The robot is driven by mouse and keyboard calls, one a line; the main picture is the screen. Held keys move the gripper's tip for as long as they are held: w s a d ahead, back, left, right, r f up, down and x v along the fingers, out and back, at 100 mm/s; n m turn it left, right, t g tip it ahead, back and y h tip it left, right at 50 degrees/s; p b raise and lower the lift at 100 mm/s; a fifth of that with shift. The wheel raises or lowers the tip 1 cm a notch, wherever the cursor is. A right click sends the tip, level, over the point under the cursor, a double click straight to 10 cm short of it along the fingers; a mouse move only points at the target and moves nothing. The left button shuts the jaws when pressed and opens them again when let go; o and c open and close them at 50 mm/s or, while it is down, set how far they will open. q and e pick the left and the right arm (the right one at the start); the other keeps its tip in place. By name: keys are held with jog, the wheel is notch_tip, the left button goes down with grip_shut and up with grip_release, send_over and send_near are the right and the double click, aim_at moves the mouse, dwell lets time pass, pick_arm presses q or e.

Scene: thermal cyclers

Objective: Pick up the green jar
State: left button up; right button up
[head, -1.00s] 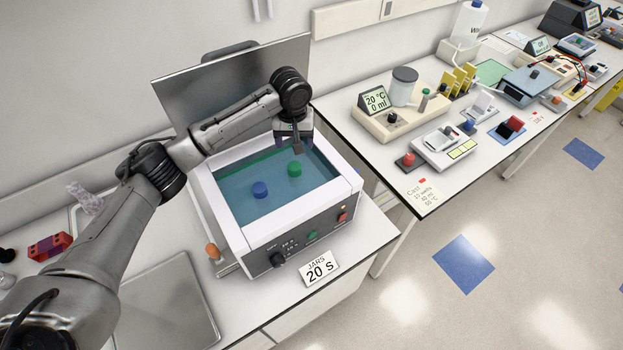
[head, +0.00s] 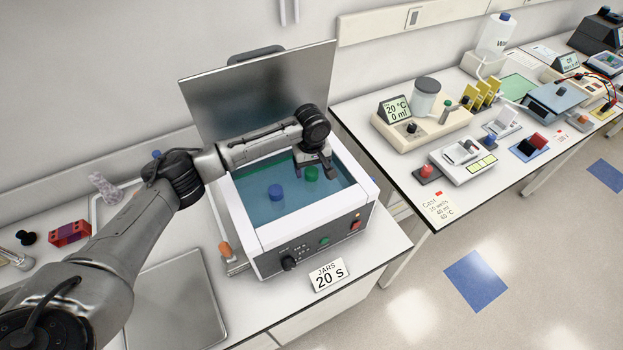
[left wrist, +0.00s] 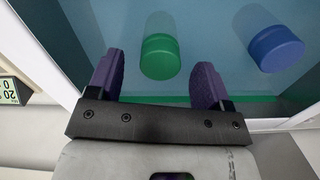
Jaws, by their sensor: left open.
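The green jar (head: 311,174) stands in the water of the open white bath (head: 232,207), near its back right part. In the left wrist view its green lid (left wrist: 160,57) lies between and just beyond the purple fingertips, with a clear body below. My left gripper (head: 316,171) is over the bath at the green jar, fingers pointing down. It is open in the left wrist view (left wrist: 158,70), with one finger on each side of the lid and nothing held. I cannot tell the exact height gap. My right gripper is not in view.
A blue jar (head: 276,192) stands in the bath beside the green one. The bath's raised metal lid (head: 255,95) stands behind it, close to my left arm. A "JARS 20 S" sign (head: 328,275) is in front. The casting bench (head: 400,180) is to the right.

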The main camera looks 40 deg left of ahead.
aim_at(312, 179)
pick_arm(q)
jog(key=shift+f+p, duration=0.35)
jog(key=shift+f, duration=2.35)
jog(key=c, duration=1)
